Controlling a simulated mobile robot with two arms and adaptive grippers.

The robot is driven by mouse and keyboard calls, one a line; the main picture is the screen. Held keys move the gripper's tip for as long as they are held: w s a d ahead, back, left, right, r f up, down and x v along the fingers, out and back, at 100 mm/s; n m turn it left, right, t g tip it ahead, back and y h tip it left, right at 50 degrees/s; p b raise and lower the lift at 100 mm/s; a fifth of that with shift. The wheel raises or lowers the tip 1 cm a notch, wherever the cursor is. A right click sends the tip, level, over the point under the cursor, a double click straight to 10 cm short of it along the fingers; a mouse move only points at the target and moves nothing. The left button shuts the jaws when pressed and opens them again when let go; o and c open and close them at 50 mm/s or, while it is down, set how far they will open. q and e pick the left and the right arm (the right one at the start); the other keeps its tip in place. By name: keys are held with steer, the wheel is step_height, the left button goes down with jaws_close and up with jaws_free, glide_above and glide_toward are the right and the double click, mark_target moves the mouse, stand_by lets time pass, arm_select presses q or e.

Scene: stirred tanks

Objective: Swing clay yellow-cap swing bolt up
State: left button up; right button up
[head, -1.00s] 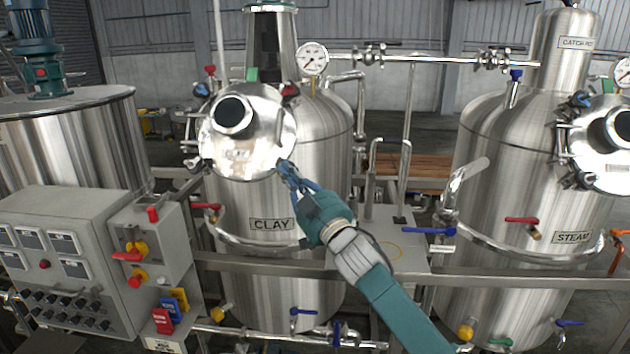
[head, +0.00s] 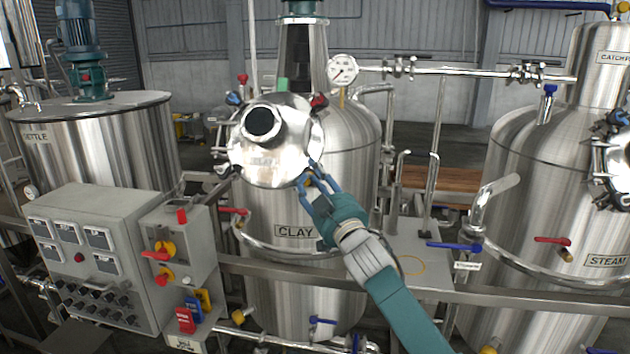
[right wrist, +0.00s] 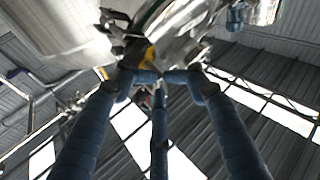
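The clay tank (head: 300,290) with its CLAY plate stands at the centre of the head view. Its round steel lid (head: 275,162) faces me, with clamp bolts around the rim. My right gripper (head: 308,180) is at the lid's lower right rim. The yellow-cap swing bolt is mostly hidden by the fingers there; its yellow cap (right wrist: 148,57) shows in the right wrist view. In that view the blue fingertips of the right gripper (right wrist: 160,76) bend inward and close together just at the cap, shut on the bolt. My left gripper is not in view.
A red-capped bolt (head: 319,101) and a blue-capped one (head: 233,98) sit higher on the lid rim. A gauge (head: 342,69) stands behind. A control box (head: 95,255) is at left, the steam tank (head: 535,230) at right. A rail (head: 420,285) crosses in front.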

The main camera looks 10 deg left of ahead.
steer(key=shift+w+a+r, duration=0.3)
steer(key=shift+a+r, duration=0.3)
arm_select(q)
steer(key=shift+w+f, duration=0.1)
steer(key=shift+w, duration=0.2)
arm_select(e)
steer(key=f+v, duration=0.1)
steer(key=v, duration=1.1)
steer(key=shift+d, duration=0.2)
steer(key=shift+s+f, duration=0.1)
